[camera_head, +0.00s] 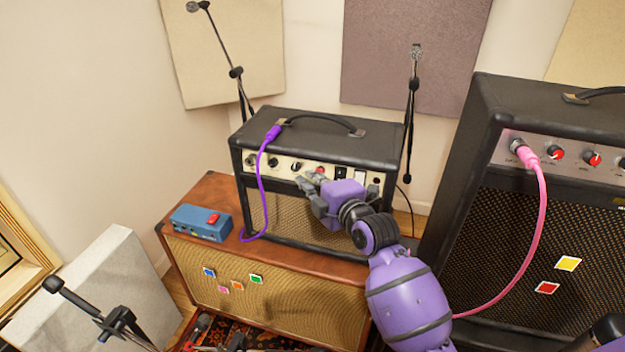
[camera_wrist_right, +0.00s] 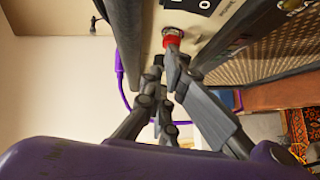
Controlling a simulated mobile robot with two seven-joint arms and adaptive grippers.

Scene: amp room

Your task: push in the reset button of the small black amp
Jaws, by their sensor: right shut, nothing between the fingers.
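The small black amp (camera_head: 365,148) stands on a brown cabinet, its cream control panel facing me. A red button (camera_head: 320,171) sits on that panel, right of several dark knobs; it also shows in the right wrist view (camera_wrist_right: 172,31). My right gripper (camera_head: 309,183) is shut and empty in front of the panel, just below the red button. In the right wrist view its fingertips (camera_wrist_right: 171,47) overlap the lower edge of the red button; whether they touch or press it, I cannot tell. My left gripper is not in view.
A blue pedal (camera_head: 201,222) lies on the brown cabinet (camera_head: 215,190), left of the amp. A larger black amp (camera_head: 540,110) with a pink cable (camera_head: 541,225) stands at right. Microphone stands are behind.

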